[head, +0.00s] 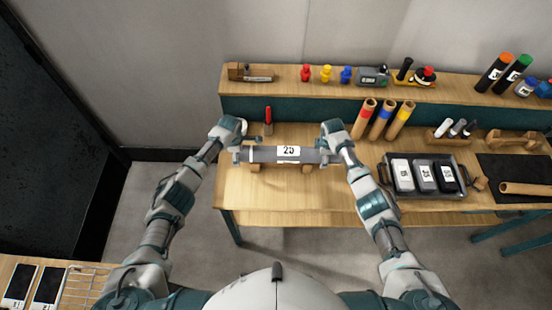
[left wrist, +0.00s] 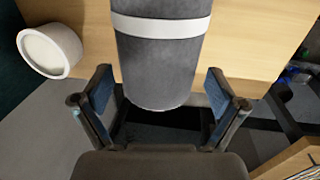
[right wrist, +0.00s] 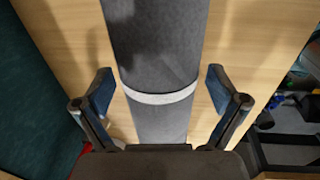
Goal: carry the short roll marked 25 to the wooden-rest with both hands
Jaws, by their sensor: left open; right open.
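The grey roll marked 25 (head: 288,153) lies level from left to right on low wooden supports (head: 308,168) on the near part of the table. My left gripper (head: 238,152) is open at its left end. In the left wrist view the grey roll's end (left wrist: 160,75), with a white band, reaches between the spread fingers (left wrist: 160,95). My right gripper (head: 329,156) is open at the right part of the roll. In the right wrist view the roll (right wrist: 155,50) runs between its open fingers (right wrist: 160,90). A wooden rest (head: 515,140) stands at the far right.
Bare tabletop lies in front.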

